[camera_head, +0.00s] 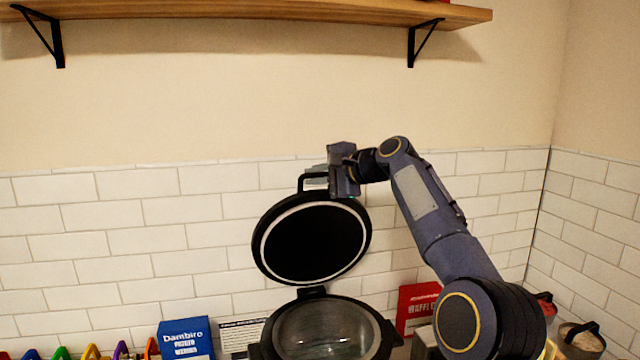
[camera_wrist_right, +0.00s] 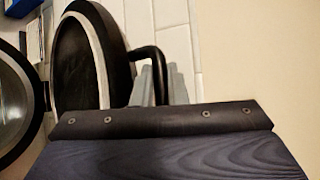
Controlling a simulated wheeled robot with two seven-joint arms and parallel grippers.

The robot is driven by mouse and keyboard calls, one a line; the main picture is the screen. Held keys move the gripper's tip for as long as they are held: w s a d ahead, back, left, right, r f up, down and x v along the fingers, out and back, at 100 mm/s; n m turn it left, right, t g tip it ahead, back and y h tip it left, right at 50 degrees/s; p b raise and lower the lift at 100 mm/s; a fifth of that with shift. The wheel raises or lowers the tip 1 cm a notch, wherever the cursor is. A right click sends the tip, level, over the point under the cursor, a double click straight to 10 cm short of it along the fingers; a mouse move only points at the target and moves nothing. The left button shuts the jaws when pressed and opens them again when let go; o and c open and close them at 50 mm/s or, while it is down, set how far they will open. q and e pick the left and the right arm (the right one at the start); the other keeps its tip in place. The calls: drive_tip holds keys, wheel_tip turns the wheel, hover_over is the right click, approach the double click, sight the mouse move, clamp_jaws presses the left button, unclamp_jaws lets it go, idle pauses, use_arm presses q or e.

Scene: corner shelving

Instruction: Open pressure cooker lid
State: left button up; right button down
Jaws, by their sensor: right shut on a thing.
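The pressure cooker (camera_head: 325,330) stands at the bottom centre of the head view, with its metal inner pot showing from above. Its round black lid (camera_head: 312,243) with a pale sealing ring is raised nearly upright on the hinge behind the pot. My right gripper (camera_head: 325,182) is at the lid's upper edge, shut on the black lid handle (camera_head: 307,181). In the right wrist view, the lid (camera_wrist_right: 80,60) and handle (camera_wrist_right: 158,62) show beside the fingers (camera_wrist_right: 160,85); the pot rim (camera_wrist_right: 20,105) is at the left. My left gripper is not in view.
A blue box (camera_head: 186,338) and several coloured items stand left of the cooker. A red box (camera_head: 415,305) stands to its right, partly behind my arm. A wooden shelf (camera_head: 250,12) is above. The tiled wall (camera_head: 140,220) is close behind the lid.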

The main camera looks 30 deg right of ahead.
drive_tip(key=shift+w, duration=0.75)
drive_tip(key=c, duration=1.5)
unclamp_jaws()
drive_tip(key=shift+w+a, duration=0.1)
drive_tip(key=shift+o, duration=0.2)
drive_tip(key=b+v, duration=0.1)
drive_tip(key=v, duration=0.7)
drive_tip(key=shift+b, duration=0.4)
